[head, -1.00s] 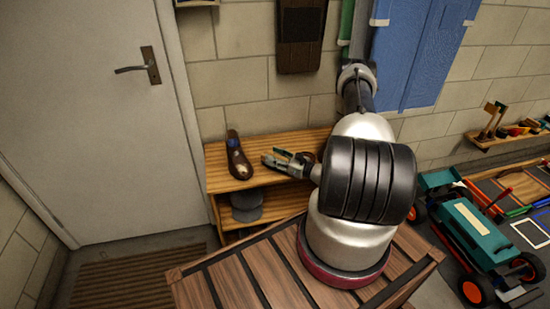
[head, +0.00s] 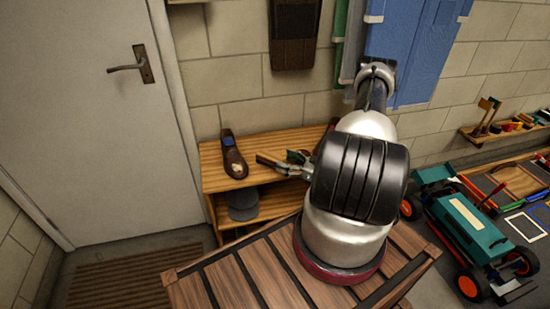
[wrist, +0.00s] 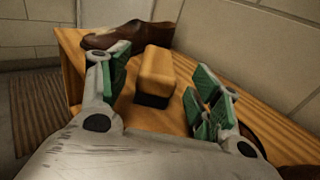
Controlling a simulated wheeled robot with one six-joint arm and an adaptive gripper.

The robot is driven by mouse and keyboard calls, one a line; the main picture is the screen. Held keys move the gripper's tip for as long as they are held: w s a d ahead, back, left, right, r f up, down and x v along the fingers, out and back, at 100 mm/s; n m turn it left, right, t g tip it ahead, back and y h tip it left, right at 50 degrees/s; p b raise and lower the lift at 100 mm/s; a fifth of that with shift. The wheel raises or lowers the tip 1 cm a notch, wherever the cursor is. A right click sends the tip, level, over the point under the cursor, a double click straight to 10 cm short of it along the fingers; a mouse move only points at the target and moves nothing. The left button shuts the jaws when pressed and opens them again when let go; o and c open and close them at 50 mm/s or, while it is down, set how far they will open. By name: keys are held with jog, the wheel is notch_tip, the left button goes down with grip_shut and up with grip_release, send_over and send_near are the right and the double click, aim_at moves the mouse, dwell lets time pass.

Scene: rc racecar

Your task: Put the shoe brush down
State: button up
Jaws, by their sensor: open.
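The shoe brush (wrist: 156,72) has a tan wooden block and dark bristles underneath. In the wrist view it sits bristles down on the wooden shoe bench (wrist: 205,92), between and just beyond my fingertips. In the head view its tan block (head: 269,160) shows at the tip of my gripper (head: 285,166). My gripper is open, and in the wrist view its green finger pads (wrist: 157,92) stand apart with gaps to the brush.
A brown shoe (head: 234,157) stands on the bench top to the left; another brown item shows partly at the wrist view's lower right. A grey cap-like item (head: 243,204) lies on the lower shelf. A slatted wooden crate (head: 222,284) stands in front.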

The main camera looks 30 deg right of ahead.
jog(key=v, duration=0.3)
jog(key=shift+s+d+r, duration=0.1)
jog(key=shift+s+d, duration=0.1)
jog(key=shift+s, duration=0.2)
jog(key=shift+s+r, duration=0.1)
jog(key=shift+r, duration=0.2)
jog(key=s+a+r+n+g+y, duration=0.1)
jog(key=a+r+n+g, duration=0.35)
jog(key=r, duration=0.35)
jog(key=s+a+r+n+g+y, duration=0.1)
jog(key=a+r+n+g+y, duration=0.1)
jog(key=a+r+n+g, duration=0.5)
jog(key=s+a+r+n+g+y, duration=0.15)
jog(key=r+n, duration=0.25)
jog(key=r, duration=0.6)
jog(key=s+r+n+t+h, duration=0.1)
jog(key=s+r+n+h, duration=1.2)
jog(key=s+r, duration=0.4)
notch_tip(320, 180, up, 2)
jog(key=shift+r+n+t, duration=0.2)
jog(key=shift+n+t, duration=0.2)
jog(key=shift+n, duration=0.45)
jog(key=shift+o, duration=0.4)
jog(key=shift+s+d, duration=0.1)
jog(key=shift+d, duration=0.05)
